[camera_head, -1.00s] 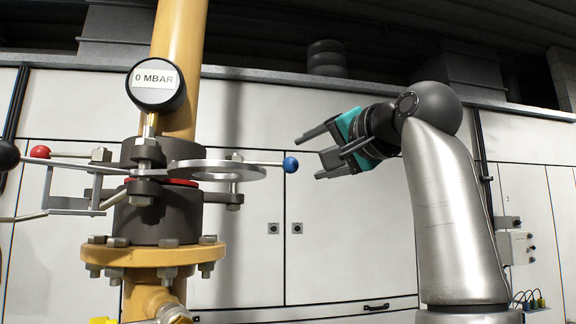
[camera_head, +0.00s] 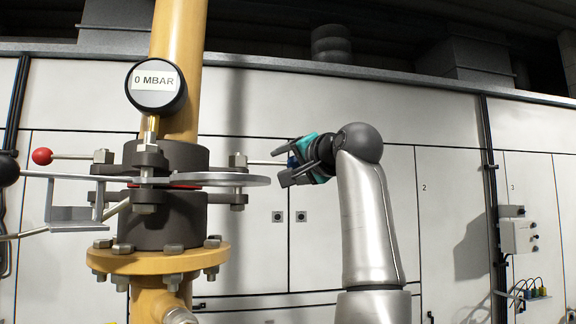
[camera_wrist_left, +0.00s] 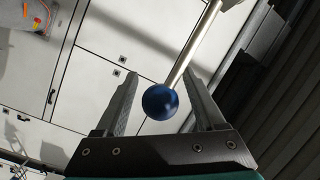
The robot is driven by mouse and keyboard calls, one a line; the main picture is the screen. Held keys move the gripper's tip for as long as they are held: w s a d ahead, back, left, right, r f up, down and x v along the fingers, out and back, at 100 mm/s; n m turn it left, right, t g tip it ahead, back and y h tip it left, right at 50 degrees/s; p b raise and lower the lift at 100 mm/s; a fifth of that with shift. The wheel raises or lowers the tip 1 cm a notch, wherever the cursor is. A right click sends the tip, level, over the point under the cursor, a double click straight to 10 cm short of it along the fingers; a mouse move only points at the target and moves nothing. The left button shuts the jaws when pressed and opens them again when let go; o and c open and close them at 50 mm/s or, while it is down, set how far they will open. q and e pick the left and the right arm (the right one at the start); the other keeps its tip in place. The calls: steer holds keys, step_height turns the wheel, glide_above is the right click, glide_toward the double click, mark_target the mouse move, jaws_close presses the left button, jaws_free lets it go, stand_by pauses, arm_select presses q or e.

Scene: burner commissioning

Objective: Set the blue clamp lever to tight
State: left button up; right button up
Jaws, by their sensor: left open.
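The blue clamp lever is a thin metal rod (camera_head: 264,162) with a blue ball knob. It sticks out to the right of the dark clamp body (camera_head: 175,232) on the yellow pipe. My left gripper (camera_head: 280,166) is open around the knob end and largely hides the knob in the head view. In the left wrist view the blue knob (camera_wrist_left: 160,101) sits between the two open fingers, with a gap on each side. The rod (camera_wrist_left: 195,45) runs up and right from it, past the right fingertip. My right gripper is in neither view.
A flat metal ring (camera_head: 220,180) projects from the clamp just left of my gripper. A red-knobbed lever (camera_head: 42,156) is on the far left. A gauge (camera_head: 156,87) reading 0 MBAR sits above. White cabinets (camera_head: 445,200) stand behind.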

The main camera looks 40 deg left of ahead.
arm_select(q)
jaws_close()
stand_by(0.4)
stand_by(0.9)
